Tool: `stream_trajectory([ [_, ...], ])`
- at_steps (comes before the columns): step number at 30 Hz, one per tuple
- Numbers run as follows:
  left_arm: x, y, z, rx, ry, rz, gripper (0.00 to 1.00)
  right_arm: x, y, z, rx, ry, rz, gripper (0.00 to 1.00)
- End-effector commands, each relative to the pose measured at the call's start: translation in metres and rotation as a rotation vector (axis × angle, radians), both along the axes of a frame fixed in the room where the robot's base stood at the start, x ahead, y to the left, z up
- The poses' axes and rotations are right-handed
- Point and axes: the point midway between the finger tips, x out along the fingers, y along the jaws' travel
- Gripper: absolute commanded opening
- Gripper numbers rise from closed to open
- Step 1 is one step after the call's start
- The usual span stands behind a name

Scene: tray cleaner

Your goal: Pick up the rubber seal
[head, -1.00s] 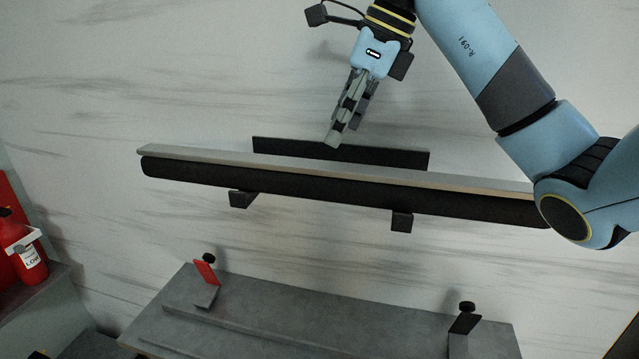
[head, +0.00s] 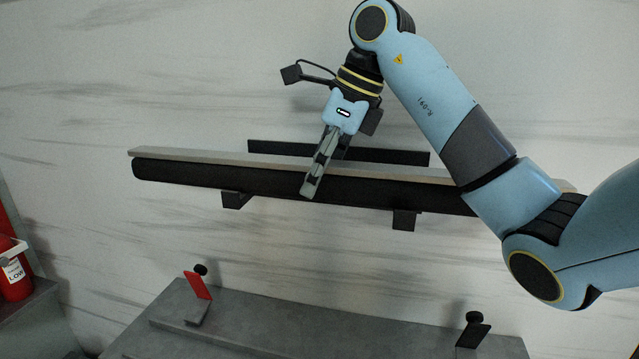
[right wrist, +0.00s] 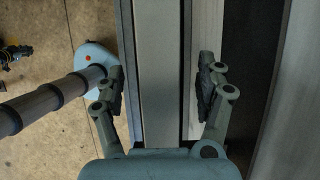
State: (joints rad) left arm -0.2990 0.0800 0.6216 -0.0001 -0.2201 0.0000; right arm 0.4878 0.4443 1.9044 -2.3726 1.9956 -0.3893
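The long dark bar with a grey top strip, which I take to be the rubber seal (head: 250,185), lies level on brackets on the wall in the head view. My right gripper (head: 312,193) reaches down over its middle, with the fingers in front of its dark face. In the right wrist view a long grey strip with dark edges (right wrist: 162,60) runs between the two spread fingers of my right gripper (right wrist: 160,92). A gap shows on the left side; contact on the right side is unclear. My left gripper is not in view.
A black back plate (head: 390,157) and brackets (head: 236,200) hold the bar at the wall. Below is a grey tray (head: 300,322) with a red clip (head: 197,286) and a black clip (head: 473,332). A red bottle (head: 14,270) stands at far left.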

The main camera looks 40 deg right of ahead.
Motion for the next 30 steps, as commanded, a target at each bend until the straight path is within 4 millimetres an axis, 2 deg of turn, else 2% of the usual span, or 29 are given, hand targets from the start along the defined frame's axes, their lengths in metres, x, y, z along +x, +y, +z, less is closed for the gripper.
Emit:
stream_trajectory([
  [2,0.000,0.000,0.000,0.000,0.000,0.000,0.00,0.000,0.000,0.000,0.000,0.000,0.000,0.59],
  [15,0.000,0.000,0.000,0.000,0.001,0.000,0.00,0.000,0.000,0.000,0.001,-0.001,0.000,0.02],
  [25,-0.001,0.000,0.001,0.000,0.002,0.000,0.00,0.001,-0.001,0.003,0.001,-0.007,0.000,0.00],
  [30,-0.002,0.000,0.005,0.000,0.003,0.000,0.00,0.002,-0.006,0.012,-0.001,-0.008,-0.001,0.00],
])
